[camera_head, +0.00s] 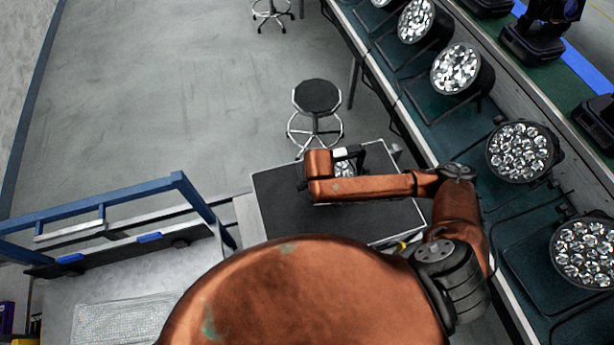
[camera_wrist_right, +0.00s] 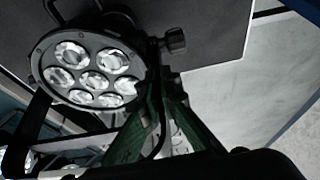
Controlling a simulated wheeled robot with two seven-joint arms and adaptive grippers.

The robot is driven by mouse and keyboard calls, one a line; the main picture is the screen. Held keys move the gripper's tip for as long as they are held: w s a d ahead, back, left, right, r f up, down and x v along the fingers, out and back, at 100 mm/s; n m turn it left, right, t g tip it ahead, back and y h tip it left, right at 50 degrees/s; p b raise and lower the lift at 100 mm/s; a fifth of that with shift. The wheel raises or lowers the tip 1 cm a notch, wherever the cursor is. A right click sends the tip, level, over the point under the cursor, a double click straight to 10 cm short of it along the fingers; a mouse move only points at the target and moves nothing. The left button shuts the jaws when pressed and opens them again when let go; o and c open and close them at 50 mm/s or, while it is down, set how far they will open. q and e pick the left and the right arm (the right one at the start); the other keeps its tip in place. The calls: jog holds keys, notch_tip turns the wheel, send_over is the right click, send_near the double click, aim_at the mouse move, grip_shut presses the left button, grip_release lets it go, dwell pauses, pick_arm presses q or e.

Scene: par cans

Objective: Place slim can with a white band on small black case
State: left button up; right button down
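A par can (camera_head: 346,168) with a cluster of bright lenses shows just beyond my right forearm in the head view, above or on the black case. A small white patch shows at its upper left; I cannot tell whether it is a band. In the right wrist view a can (camera_wrist_right: 92,72) with several round lenses and a dark rim fills the upper left, near the gripper. The black case (camera_head: 280,200) has a flat dark top with pale edges, partly covered by my right arm. My left gripper is out of view.
A bench with a row of par cans (camera_head: 519,151) runs along the right. A black stool (camera_head: 317,97) stands beyond the case. A blue rail (camera_head: 115,200) is at left. Open grey floor (camera_head: 190,90) lies at the upper left.

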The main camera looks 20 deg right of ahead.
jog(key=shift+f, duration=1.4)
jog(key=c, duration=2.5)
grip_release()
jog(key=shift+f, duration=0.15)
jog(key=shift+c, duration=0.2)
jog(key=o, duration=0.4)
jog(key=v, duration=1.2)
jog(key=shift+a+p, duration=0.1)
jog(key=shift+p, duration=0.25)
